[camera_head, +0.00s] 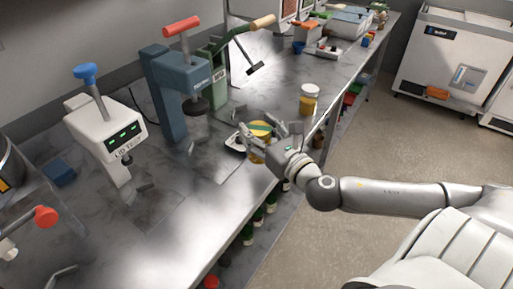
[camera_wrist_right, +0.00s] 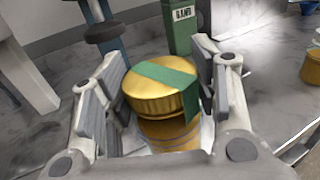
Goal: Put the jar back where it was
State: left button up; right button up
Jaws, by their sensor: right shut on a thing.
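A jar (camera_head: 257,140) with a gold lid and a green band across it is between the fingers of my right gripper (camera_head: 264,137), near the front edge of the bench. In the right wrist view the jar (camera_wrist_right: 160,95) stands nearly upright between the pads of the right gripper (camera_wrist_right: 158,102), which is shut on it. A white pad or scale (camera_head: 236,143) shows partly beside the jar; whether the jar touches it is hidden. My left gripper is not in view.
On the metal bench (camera_head: 215,185) stand a white lid tester (camera_head: 106,130), a blue press with a red handle (camera_head: 175,85) and a green press (camera_head: 228,70). Bottles sit on the shelf below. Trays and boxes stand at the far end.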

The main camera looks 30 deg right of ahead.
jog(key=shift+w+d+f, duration=0.3)
jog(key=shift+w+f, duration=0.6)
jog(key=shift+f, duration=0.05)
jog(key=shift+w+f, duration=0.2)
jog(key=shift+f, duration=1.65)
jog(key=o, duration=1.4)
jog(key=shift+f, duration=0.1)
